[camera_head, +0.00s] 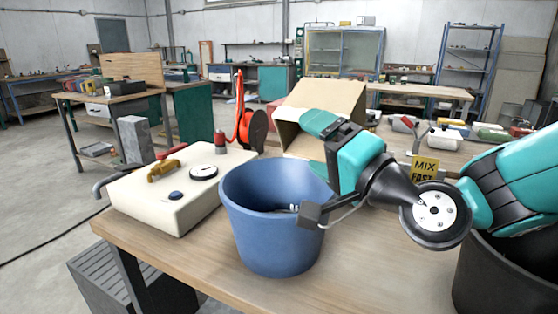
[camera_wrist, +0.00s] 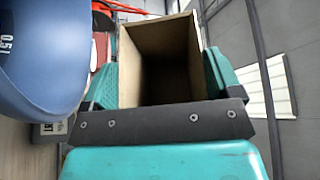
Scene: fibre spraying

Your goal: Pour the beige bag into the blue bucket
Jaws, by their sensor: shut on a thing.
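The beige bag (camera_head: 328,100) is a box-shaped bag behind and right of the bucket in the head view, tilted. My gripper (camera_wrist: 162,78) is shut on it, with a teal finger on either side. In the wrist view the bag (camera_wrist: 190,50) shows a shadowed hollow between the fingers; no contents can be made out. The blue bucket (camera_head: 270,238) stands upright on the table, and part of it shows at the wrist view's left (camera_wrist: 35,55). The bag and bucket look apart in the wrist view. The bucket's bottom inside is hidden.
The wooden table (camera_head: 190,252) holds a cream tank (camera_head: 165,205) left of the bucket. A dark bucket (camera_head: 490,285) stands front right, under my arm. A MIX FAST sign (camera_head: 425,168) and a red-orange reel (camera_head: 250,128) stand behind. Bare tabletop lies right of the blue bucket.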

